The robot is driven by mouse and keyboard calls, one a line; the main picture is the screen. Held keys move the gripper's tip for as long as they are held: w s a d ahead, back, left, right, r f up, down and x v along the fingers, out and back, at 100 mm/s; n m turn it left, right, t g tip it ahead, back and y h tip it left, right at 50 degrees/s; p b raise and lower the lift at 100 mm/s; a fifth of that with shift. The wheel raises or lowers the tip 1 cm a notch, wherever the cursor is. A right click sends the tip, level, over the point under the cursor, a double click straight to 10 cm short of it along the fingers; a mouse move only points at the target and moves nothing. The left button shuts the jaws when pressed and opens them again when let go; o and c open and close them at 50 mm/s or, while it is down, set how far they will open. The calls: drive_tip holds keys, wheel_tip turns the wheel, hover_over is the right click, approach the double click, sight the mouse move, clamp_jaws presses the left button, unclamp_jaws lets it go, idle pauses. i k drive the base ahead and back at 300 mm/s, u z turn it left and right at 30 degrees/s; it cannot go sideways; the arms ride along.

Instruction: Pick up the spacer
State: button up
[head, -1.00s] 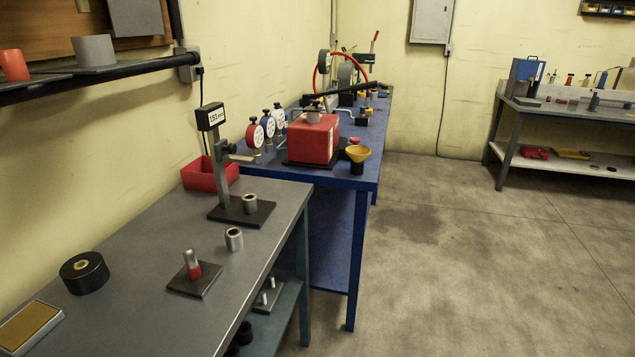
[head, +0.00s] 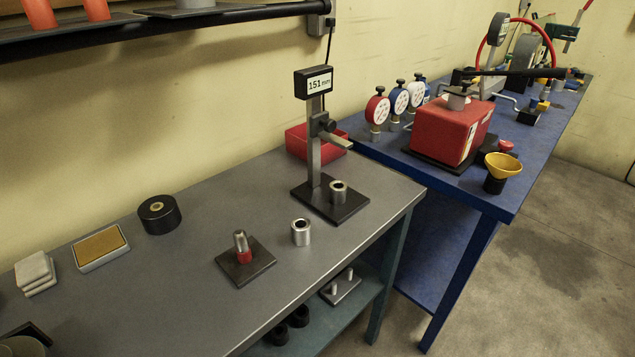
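Two short silver hollow cylinders that look like spacers show in the head view. One spacer (head: 301,233) stands upright on the bare grey bench top (head: 190,275). The other hollow cylinder (head: 338,193) stands on the dark base of a height gauge (head: 314,135) whose display reads 151 mm. The frames do not show which of the two is meant. My gripper is not in view.
A dark plate with a silver and red pin (head: 242,250) lies left of the nearer spacer. A black roll (head: 159,214), a tan-topped block (head: 100,247) and a red bin (head: 318,141) are also on the bench. A blue bench (head: 480,195) adjoins at right.

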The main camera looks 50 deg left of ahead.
sight(339, 189)
drive_tip(key=u, duration=0.8)
drive_tip(key=i, duration=0.9)
drive_tip(key=u, duration=0.85)
